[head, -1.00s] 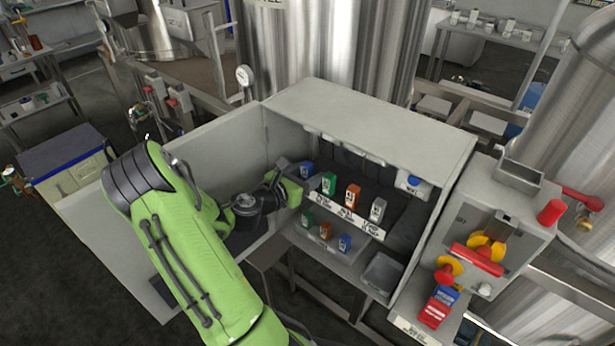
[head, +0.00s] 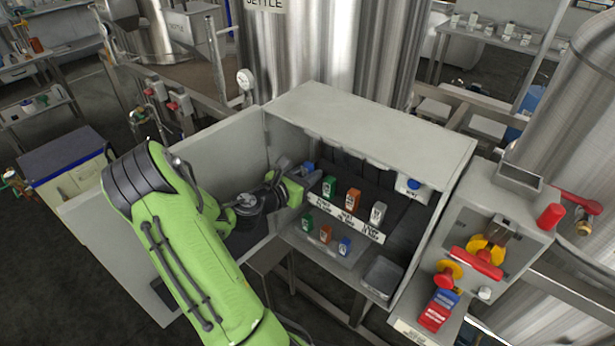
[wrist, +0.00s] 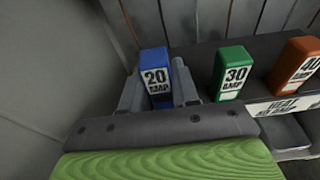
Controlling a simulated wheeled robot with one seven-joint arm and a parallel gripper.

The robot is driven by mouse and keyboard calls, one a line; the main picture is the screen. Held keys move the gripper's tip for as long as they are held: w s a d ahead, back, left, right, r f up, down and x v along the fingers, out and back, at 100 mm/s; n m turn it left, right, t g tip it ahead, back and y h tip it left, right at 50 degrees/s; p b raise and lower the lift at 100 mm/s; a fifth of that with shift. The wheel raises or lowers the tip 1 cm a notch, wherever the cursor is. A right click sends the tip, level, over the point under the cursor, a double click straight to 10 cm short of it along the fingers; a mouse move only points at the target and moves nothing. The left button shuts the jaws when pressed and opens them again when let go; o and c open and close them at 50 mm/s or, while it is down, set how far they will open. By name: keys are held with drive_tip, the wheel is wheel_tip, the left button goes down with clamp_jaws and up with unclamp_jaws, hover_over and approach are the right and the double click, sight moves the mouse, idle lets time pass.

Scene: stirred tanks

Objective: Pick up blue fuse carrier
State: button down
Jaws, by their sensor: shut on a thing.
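The blue fuse carrier (wrist: 155,72), marked 20 AMP, stands at the left end of the upper row in the open cabinet. In the wrist view my gripper (wrist: 158,90) has one finger on each side of it and is shut on it. In the head view my gripper (head: 300,172) reaches into the cabinet from the left, and only a small part of the blue carrier (head: 308,168) shows. I cannot tell whether it is lifted clear of its seat.
A green 30 AMP carrier (wrist: 232,72) stands close to the right, then an orange one (wrist: 296,66) and a grey one (head: 378,212). A lower shelf (head: 316,244) holds green, orange and blue carriers. The cabinet's open door (head: 215,150) is close on the left.

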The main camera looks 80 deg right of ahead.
wheel_tip(320, 180, up, 3)
drive_tip(key=shift+w+a+f+p, duration=0.1)
drive_tip(key=shift+a+p, duration=0.05)
drive_tip(key=shift+p, duration=0.3)
drive_tip(key=f+v, duration=0.3)
drive_tip(key=v, duration=1.4)
drive_tip(key=shift+w+a+f, duration=0.2)
drive_tip(key=shift+a+f, duration=0.15)
drive_tip(key=shift+a, duration=0.05)
